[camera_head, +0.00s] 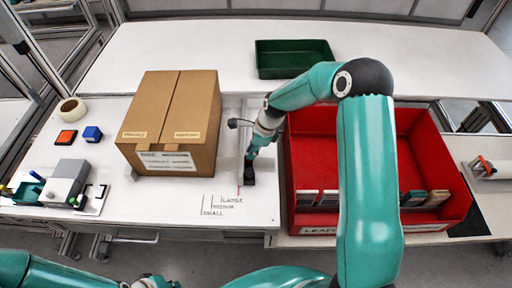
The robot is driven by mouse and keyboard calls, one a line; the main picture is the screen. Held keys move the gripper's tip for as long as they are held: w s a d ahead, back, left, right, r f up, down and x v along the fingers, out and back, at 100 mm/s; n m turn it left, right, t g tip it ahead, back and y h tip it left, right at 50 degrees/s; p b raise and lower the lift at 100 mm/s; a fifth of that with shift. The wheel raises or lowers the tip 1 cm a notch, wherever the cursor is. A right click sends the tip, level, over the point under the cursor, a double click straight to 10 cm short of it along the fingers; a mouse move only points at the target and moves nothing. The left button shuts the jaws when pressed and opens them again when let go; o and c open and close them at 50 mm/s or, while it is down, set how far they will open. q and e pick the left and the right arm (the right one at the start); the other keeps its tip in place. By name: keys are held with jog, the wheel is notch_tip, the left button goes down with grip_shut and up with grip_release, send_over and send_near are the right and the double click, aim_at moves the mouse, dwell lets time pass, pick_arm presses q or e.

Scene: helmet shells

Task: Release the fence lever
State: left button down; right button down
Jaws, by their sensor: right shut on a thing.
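My right gripper (249,176) points down at the front end of a pale fence strip (242,148), just right of the cardboard box. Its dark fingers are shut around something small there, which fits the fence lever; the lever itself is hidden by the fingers. A thin red mark lies just in front of the fingers, above the printed size lines LARGE, MEDIUM and SMALL (222,204). Parts of my left arm show along the bottom left edge, but I cannot make out its gripper.
A closed cardboard box (168,115) stands left of the fence. A red bin (440,185) with several items stands to the right, partly behind my right arm. A green tray (290,60) lies at the back. Tape (72,109), small blocks and a grey device (66,183) are at left.

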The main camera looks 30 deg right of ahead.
jog(key=shift+w+a+g+h, duration=0.25)
jog(key=shift+g+h, duration=0.15)
jog(key=shift+h, duration=0.2)
jog(key=c, duration=1.1)
grip_release()
jog(key=shift+r, duration=0.1)
jog(key=r, duration=0.3)
jog(key=d+r, duration=0.1)
jog(key=r, duration=0.3)
jog(key=s+r, duration=0.1)
jog(key=r, duration=0.3)
jog(key=shift+d+r, duration=0.25)
jog(key=shift+d, duration=0.05)
